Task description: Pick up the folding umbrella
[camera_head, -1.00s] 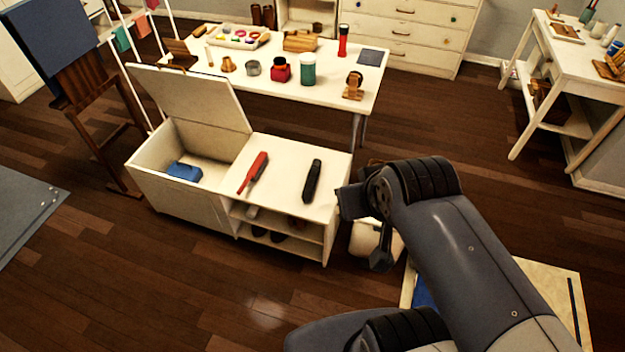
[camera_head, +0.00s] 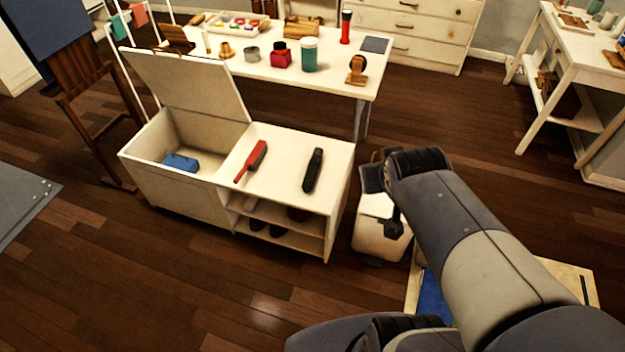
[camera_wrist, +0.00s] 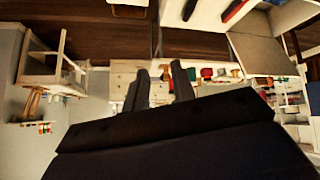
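The folding umbrella appears to be the black, slim object (camera_head: 313,171) lying on the white cabinet's top (camera_head: 285,183), right of a red brush-like item (camera_head: 251,161). A dark object at the top of the wrist view (camera_wrist: 232,10) looks like the same one. My gripper (camera_wrist: 158,68) shows two dark fingers with a gap between them and nothing held. In the head view, my arm's end is right of the cabinet, apart from the umbrella, and the fingers are hard to make out.
The cabinet's left bin has a raised lid (camera_head: 192,92) and a blue item (camera_head: 181,162) inside. Open shelves lie below the top. A white bin (camera_head: 380,235) stands under my arm. A white table (camera_head: 340,84) with several art supplies is behind. The floor in front is clear.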

